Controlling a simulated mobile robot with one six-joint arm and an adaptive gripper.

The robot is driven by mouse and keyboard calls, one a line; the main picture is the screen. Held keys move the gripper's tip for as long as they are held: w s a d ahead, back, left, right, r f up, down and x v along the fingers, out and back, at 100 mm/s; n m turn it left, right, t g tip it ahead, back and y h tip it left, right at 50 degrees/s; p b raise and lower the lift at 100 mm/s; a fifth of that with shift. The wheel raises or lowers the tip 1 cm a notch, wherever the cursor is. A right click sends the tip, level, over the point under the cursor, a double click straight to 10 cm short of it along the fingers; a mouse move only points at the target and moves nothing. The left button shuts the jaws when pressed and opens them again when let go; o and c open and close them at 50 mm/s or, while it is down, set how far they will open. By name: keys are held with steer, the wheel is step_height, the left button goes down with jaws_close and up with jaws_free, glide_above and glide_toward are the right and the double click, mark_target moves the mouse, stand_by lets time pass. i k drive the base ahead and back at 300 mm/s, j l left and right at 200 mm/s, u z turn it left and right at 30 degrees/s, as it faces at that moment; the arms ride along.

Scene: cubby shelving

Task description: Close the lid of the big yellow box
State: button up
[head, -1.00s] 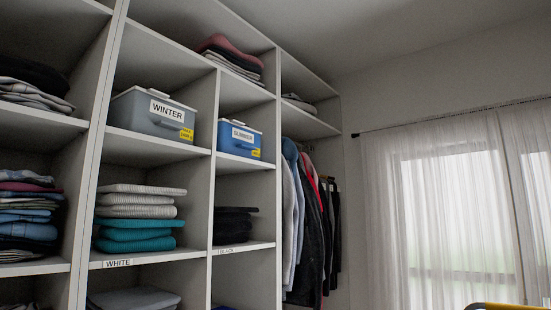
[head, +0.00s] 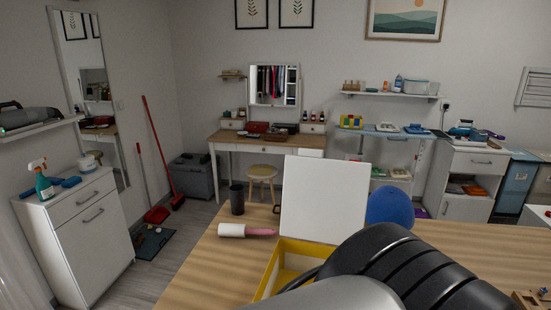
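The yellow box (head: 268,279) stands on the wooden table, low in the middle of the head view. Its yellow walls and part of its inside show. Its lid (head: 324,197) is white on the face toward me and stands raised, nearly upright, at the back of the box. Large black and grey parts of my arm fill the lower right and cover the box's right and near parts. My gripper's fingers are not visible, so I cannot tell where they are relative to the lid.
A blue round object (head: 391,207) is right of the lid. A white cabinet (head: 80,236) stands at the left, with floor (head: 190,243) showing between.

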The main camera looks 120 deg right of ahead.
mark_target(325, 201)
steer(key=z, duration=4.45)
